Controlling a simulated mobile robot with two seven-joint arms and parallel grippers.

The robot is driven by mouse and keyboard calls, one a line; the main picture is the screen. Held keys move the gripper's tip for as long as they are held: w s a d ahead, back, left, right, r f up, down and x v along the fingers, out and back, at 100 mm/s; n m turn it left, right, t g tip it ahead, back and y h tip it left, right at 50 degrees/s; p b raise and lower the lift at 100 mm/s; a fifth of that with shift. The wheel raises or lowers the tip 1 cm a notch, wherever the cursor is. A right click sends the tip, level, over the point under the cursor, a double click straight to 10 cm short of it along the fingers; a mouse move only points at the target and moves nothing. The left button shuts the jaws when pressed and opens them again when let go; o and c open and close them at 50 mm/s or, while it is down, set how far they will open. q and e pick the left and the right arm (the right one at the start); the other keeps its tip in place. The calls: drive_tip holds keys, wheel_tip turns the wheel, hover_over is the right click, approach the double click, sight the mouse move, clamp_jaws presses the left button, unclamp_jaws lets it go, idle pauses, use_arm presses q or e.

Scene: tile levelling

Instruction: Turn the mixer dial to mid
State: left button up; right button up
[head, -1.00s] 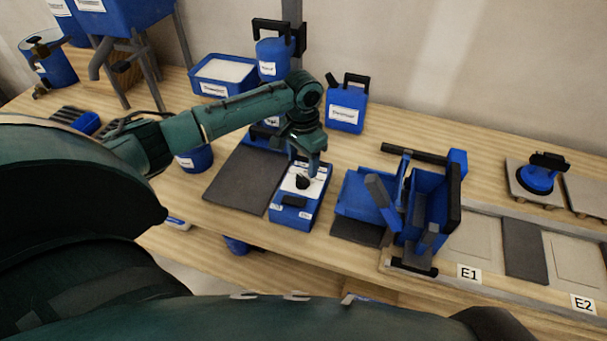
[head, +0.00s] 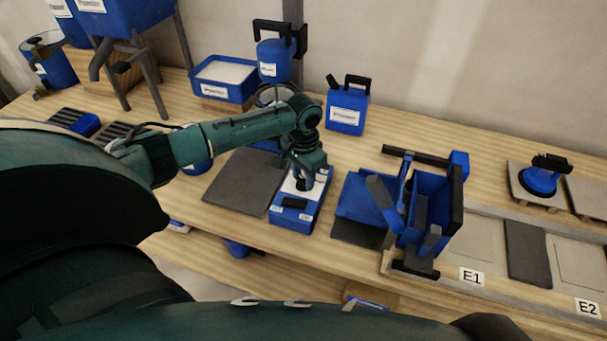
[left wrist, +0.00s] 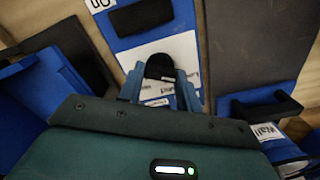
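The mixer control box (head: 290,220) is blue with a white top panel and stands on the bench. Its black dial (left wrist: 160,67) shows in the left wrist view between and just beyond my left gripper's fingertips. My left gripper (left wrist: 158,82) is open, with one finger on each side of the dial; I cannot tell whether either finger touches it. In the head view my left gripper (head: 304,180) points down over the panel and hides most of the dial. The dial's pointer setting is not readable. My right gripper is not in view.
A black block (head: 295,203) sits on the box's front part. A dark mat (head: 243,182) lies to the left, and a blue container with black handles (head: 428,200) stands to the right. The mixer (head: 273,62), a white-filled tub (head: 224,78) and a blue jug (head: 346,112) are behind.

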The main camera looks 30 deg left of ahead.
use_arm(q)
drive_tip(key=c, duration=0.4)
